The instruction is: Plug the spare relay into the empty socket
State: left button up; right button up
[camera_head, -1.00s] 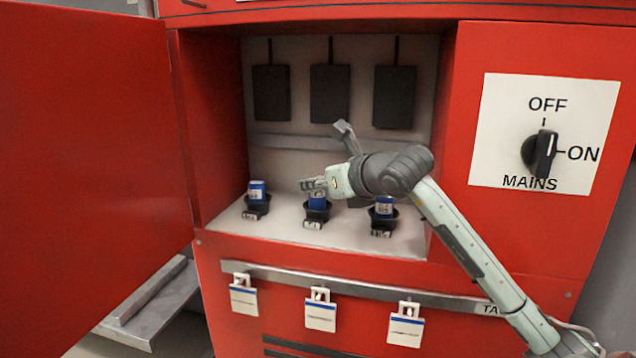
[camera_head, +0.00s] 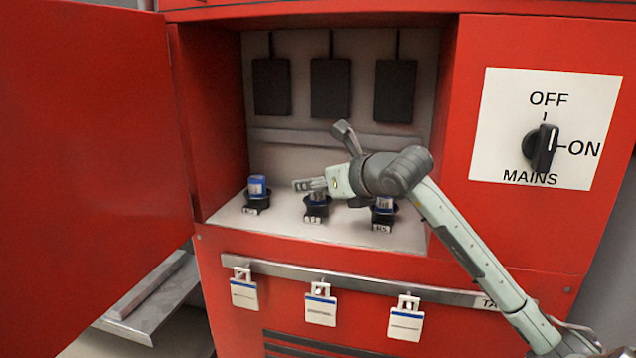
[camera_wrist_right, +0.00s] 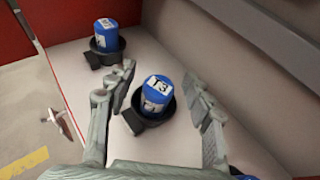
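Three blue relays sit upright in black sockets on the cabinet's shelf: a left relay (camera_head: 258,187), a middle relay (camera_head: 317,198) and a right relay (camera_head: 384,203). I see no empty socket and cannot tell which relay is the spare. My right gripper (camera_head: 303,185) is at the middle relay and partly covers it. In the right wrist view, my right gripper (camera_wrist_right: 160,82) is open, its fingers on either side of a labelled blue relay (camera_wrist_right: 155,94) in its socket (camera_wrist_right: 133,119), with visible gaps. Another relay (camera_wrist_right: 106,34) stands beyond. My left gripper is not in view.
The red cabinet door (camera_head: 90,180) stands open at the left. Black blocks (camera_head: 330,88) hang on the back wall. White tags (camera_head: 321,309) hang on a rail below the shelf.

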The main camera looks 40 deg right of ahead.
jog(key=shift+f, duration=0.1)
jog(key=v, duration=0.8)
dwell(0.6)
